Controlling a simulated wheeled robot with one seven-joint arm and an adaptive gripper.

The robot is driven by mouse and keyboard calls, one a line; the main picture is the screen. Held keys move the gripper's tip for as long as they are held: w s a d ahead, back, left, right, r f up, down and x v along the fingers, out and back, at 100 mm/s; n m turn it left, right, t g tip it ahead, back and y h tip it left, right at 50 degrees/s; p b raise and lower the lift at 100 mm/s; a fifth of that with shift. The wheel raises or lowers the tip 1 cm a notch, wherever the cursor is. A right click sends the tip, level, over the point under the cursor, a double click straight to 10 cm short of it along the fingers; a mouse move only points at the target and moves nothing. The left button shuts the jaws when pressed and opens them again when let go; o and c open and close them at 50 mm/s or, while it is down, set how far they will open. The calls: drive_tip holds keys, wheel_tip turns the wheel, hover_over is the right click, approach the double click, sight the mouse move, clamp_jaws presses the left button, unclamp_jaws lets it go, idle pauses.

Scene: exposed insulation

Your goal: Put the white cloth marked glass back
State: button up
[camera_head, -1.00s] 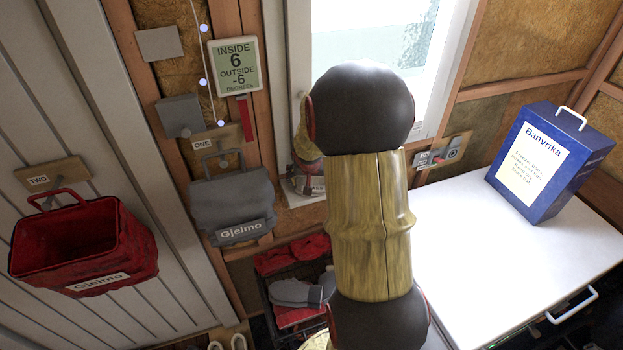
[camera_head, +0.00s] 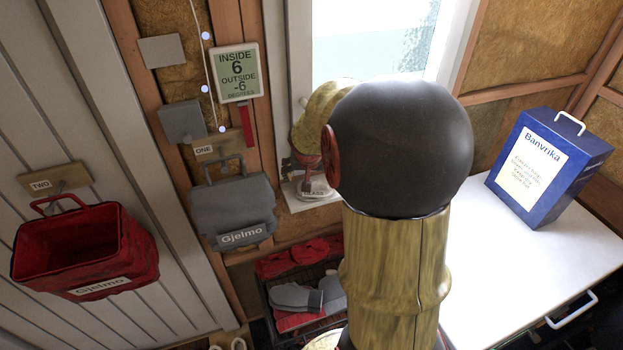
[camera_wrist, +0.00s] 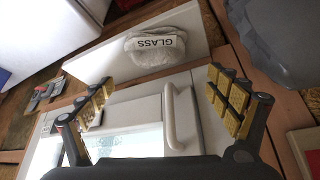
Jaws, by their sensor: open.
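The white cloth marked GLASS (camera_wrist: 155,50) lies crumpled on a white window sill (camera_wrist: 95,68) in the wrist view, its label upside down. In the head view the cloth (camera_head: 314,190) shows small on the sill, left of my arm. My gripper (camera_wrist: 164,92) is open and empty in the wrist view, its yellow-padded fingers wide apart. The cloth lies beyond the fingertips, between their lines and apart from them. A pale window handle (camera_wrist: 180,117) shows between the fingers. In the head view my arm hides most of the gripper.
A grey Gjelmo bag (camera_head: 232,212) hangs left of the sill under plate ONE, and a red Gjelmo basket (camera_head: 82,252) under plate TWO. A rack with gloves (camera_head: 300,297) stands below. A blue Banvrika box (camera_head: 548,163) stands on the white worktop (camera_head: 500,265) at right.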

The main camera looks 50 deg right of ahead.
drive_tip(key=s+a+r+n+t+y, duration=0.1)
drive_tip(key=a+r+n, duration=0.15)
drive_tip(key=a, duration=0.45)
drive_tip(key=s+a+r+n, duration=0.1)
drive_tip(key=a+r, duration=0.3)
drive_tip(key=a, duration=0.2)
drive_tip(key=s+a+r+n+t+y, duration=0.1)
drive_tip(key=s+a+r, duration=0.1)
drive_tip(key=a+r, duration=0.35)
drive_tip(key=s+a+n+y, duration=0.1)
drive_tip(key=s+a+n, duration=0.2)
drive_tip(key=s+a, duration=0.2)
drive_tip(key=s+a+n+y, duration=0.1)
drive_tip(key=s+a+n, duration=0.2)
drive_tip(key=a, duration=0.9)
drive_tip(key=s, duration=0.3)
drive_tip(key=shift+s+a+y, duration=0.25)
drive_tip(key=shift+y, duration=0.15)
wheel_tip(320, 180, down, 12)
drive_tip(key=b, duration=1.2)
